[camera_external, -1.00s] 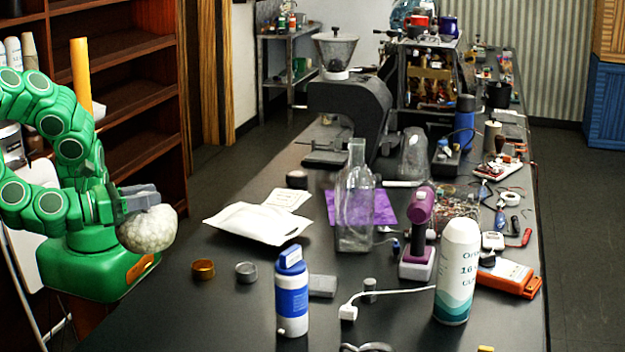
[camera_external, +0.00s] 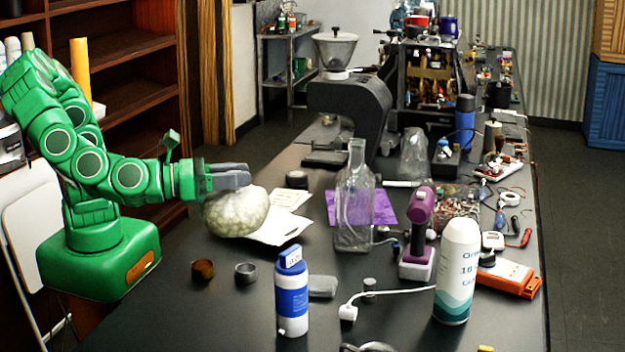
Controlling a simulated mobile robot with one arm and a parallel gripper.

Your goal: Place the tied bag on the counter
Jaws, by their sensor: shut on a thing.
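The tied bag (camera_external: 238,213) is a pale, mottled, rounded bundle. My gripper (camera_external: 232,177) is shut on its top. The bag is over the left part of the black counter (camera_external: 200,320), in front of a white flat packet (camera_external: 280,229) that it partly hides. I cannot tell whether the bag's underside touches the counter or the packet or hangs just above. The tie and the fingertips are not clear.
A brass ring (camera_external: 203,269) and a grey ring (camera_external: 246,272) lie in front of the bag. A blue-and-white bottle (camera_external: 291,295) and a clear glass bottle (camera_external: 354,205) stand to the right. The counter's front left is clear.

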